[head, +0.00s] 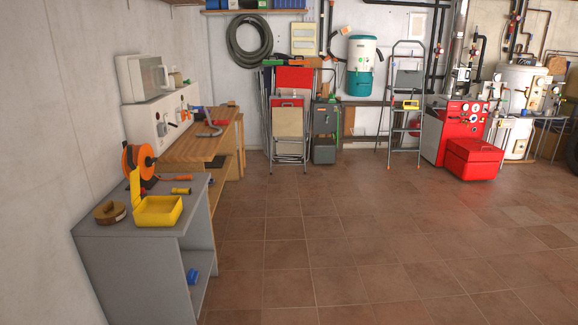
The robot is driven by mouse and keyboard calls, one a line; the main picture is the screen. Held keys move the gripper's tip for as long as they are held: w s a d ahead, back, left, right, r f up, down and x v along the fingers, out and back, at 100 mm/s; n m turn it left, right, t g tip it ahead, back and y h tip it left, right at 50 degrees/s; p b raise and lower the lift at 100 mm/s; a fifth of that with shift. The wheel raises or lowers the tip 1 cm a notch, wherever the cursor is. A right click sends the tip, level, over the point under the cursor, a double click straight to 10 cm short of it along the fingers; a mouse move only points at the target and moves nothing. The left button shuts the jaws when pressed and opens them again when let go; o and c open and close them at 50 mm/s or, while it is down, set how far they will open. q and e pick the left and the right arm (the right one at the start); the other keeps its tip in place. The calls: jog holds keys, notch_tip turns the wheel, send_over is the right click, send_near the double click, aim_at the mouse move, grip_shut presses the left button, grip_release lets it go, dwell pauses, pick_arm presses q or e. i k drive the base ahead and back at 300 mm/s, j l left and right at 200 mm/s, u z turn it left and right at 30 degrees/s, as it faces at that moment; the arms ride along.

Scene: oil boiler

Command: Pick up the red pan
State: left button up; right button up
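I cannot make out a red pan for certain in the head view. Red items that show are a low red box (474,160) on the floor at the right, a red panel (293,78) among the folded gear at the back wall, and a red-fronted boiler unit (462,125) behind the box. Neither of my grippers is in view.
A grey cabinet (140,262) at the left holds a yellow open case (158,212), an orange cable reel (139,157) and a brown roll (110,212). A wooden workbench (200,148) stands behind it. The tiled floor (350,240) is clear.

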aim_at(226, 122)
jog(key=i, duration=1.9)
jog(key=i+u, duration=0.15)
jog(key=i, duration=0.35)
jog(key=i+l+u, duration=0.2)
jog(key=i, duration=0.25)
jog(key=i+l+u, duration=0.15)
jog(key=i, duration=0.35)
jog(key=i+l+u, duration=0.15)
jog(key=i, duration=0.3)
jog(key=i+l+u, duration=0.8)
jog(key=u, duration=0.2)
jog(key=i+l+u, duration=0.2)
jog(key=u, duration=0.25)
